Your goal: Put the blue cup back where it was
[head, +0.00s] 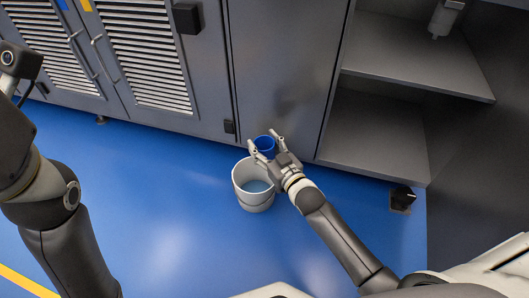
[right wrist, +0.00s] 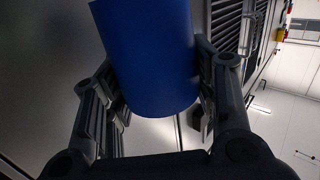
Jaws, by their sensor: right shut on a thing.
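The blue cup (head: 265,144) is held between the fingers of my right gripper (head: 264,144), near the grey cabinet front. The cup also shows large in the right wrist view (right wrist: 152,55), with a finger of the right gripper (right wrist: 155,75) on each side of it. In the head view the cup is just beyond and above the rim of a white bucket (head: 256,203) on the floor. The bucket has pale bluish contents low inside. My left arm shows at the left of the head view, but its gripper is out of the picture.
Grey cabinets (head: 280,60) with louvred doors (head: 140,52) line the back. Open shelves (head: 385,130) stand at the right, with a light cylindrical object (head: 441,20) on the upper one. The blue floor (head: 160,200) is clear left of the bucket.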

